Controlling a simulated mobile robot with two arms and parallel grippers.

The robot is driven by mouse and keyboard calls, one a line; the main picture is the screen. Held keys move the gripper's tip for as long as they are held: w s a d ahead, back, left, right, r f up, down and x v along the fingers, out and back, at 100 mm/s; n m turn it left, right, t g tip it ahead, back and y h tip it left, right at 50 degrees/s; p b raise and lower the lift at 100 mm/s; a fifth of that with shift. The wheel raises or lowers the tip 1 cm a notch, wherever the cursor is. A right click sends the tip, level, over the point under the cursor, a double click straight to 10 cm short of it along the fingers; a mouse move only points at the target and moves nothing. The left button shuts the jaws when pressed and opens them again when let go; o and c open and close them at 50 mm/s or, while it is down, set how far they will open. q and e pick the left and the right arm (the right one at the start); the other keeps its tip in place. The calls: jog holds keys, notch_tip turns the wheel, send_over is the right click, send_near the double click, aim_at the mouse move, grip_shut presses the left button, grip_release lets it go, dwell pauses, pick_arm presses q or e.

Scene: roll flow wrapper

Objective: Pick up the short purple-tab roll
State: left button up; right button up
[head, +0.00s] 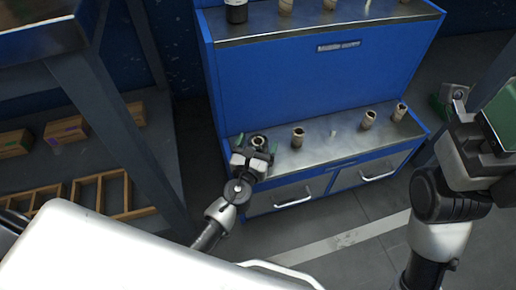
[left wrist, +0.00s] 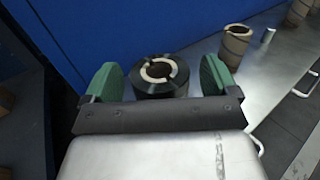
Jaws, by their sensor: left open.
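My left gripper (head: 257,150) is open over the left end of the blue bench's lower metal shelf. Its green fingers stand on either side of a short dark roll (left wrist: 150,88) with a pale ring-shaped core. The roll's top also shows in the head view (head: 258,140). In the left wrist view the roll stands upright just beyond the palm, between the fingers (left wrist: 160,80). I cannot make out a purple tab on it, and its lower part is hidden. My right gripper (head: 475,115) is at the right edge, partly cut off; its jaw state is unclear.
Tan rolls (head: 298,137) (head: 368,119) (head: 399,111) and a small pale piece (head: 333,132) stand along the lower shelf (head: 318,153). More items stand on the upper shelf (head: 300,24). A side rack holds wooden boxes (head: 66,131), one with a purple label, and an empty divided tray (head: 100,190).

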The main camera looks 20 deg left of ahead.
pick_arm(q)
jog(key=shift+w, duration=0.35)
jog(key=shift+c, duration=0.4)
jog(key=c, duration=1)
jog(key=shift+r, duration=0.2)
